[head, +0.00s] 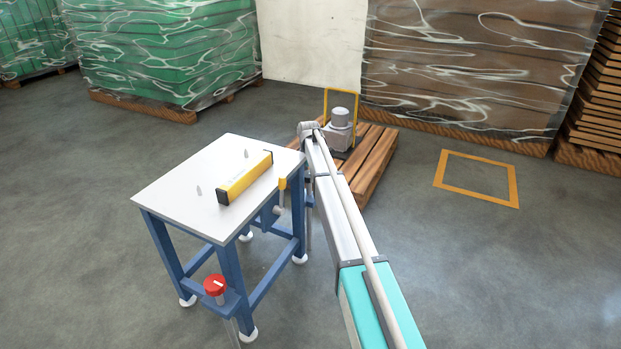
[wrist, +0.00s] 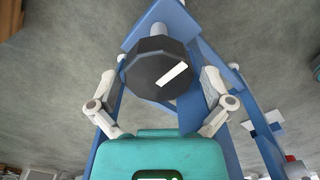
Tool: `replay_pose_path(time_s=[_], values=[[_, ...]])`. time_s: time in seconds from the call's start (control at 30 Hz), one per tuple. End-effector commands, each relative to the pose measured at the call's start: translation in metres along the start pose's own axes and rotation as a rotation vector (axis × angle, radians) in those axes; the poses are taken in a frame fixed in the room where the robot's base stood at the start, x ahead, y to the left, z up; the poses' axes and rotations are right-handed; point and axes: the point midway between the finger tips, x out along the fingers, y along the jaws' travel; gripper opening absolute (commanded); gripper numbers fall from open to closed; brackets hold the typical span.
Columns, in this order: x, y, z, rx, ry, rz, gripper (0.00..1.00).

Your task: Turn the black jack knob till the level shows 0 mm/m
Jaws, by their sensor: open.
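The black jack knob (wrist: 157,67) is a dark faceted knob with a white mark, seen face on in the wrist view. My gripper (wrist: 160,80) is open, with one finger on each side of the knob. A gap shows on the right; whether the left finger touches it is hard to tell. In the head view the black knob and my gripper are hidden behind the arm and table. The yellow level (head: 247,177) lies on the white table top (head: 175,185). Its reading cannot be made out.
A red knob (head: 215,285) sits by the table's near leg, and a yellow knob (head: 282,184) at the right edge. Blue legs and beams (wrist: 218,135) run close to my gripper. A wooden pallet (head: 372,165) with a grey machine (head: 339,133) stands behind.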

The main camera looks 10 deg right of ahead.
Motion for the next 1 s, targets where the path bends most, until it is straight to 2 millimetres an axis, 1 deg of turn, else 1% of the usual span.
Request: replay_pose_path(time_s=[0.3,0.37,0.5,0.67,0.7,1.0], values=[[0.0005,-0.0001,0.0003,0.000,0.000,0.000,1.00],[0.0005,-0.0001,0.0004,0.000,0.000,0.000,0.91],[0.0005,-0.0001,0.0005,0.000,0.000,0.000,0.65],[0.0005,-0.0006,0.0005,0.001,0.000,-0.001,0.35],[0.0006,-0.0019,0.0072,0.002,0.000,-0.002,0.35],[0.0006,-0.0021,0.0013,0.032,-0.002,-0.004,0.35]])
